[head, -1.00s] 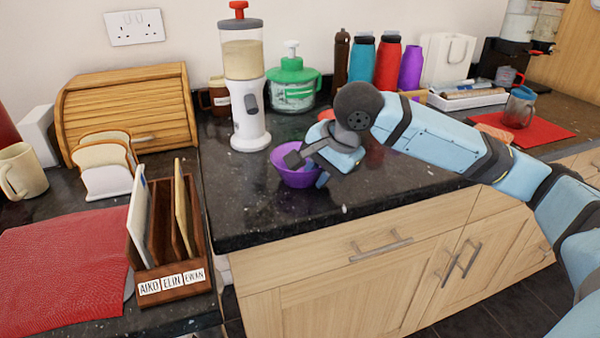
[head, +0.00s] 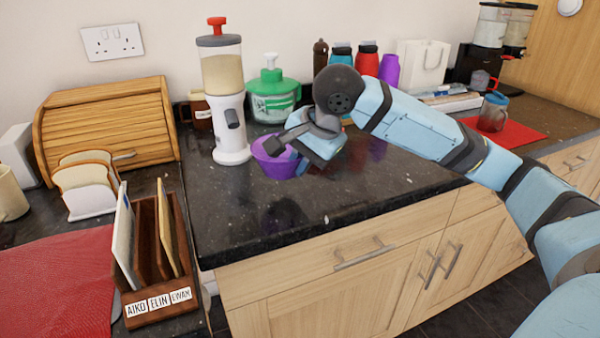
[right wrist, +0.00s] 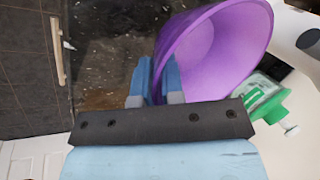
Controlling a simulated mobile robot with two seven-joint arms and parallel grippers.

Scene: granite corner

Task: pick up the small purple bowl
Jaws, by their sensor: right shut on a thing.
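The small purple bowl (head: 275,160) is upright in the head view, near the cereal dispenser, partly hidden by my right gripper (head: 292,155). It appears raised a little above the dark counter, with a reflection below it. In the right wrist view the bowl (right wrist: 215,55) fills the upper right, its wall between the blue fingers of my right gripper (right wrist: 158,85). The right gripper is shut on the bowl's rim. My left gripper is in neither view.
A wooden letter rack (head: 160,240) is front left. The counter's front middle is clear (head: 250,215).

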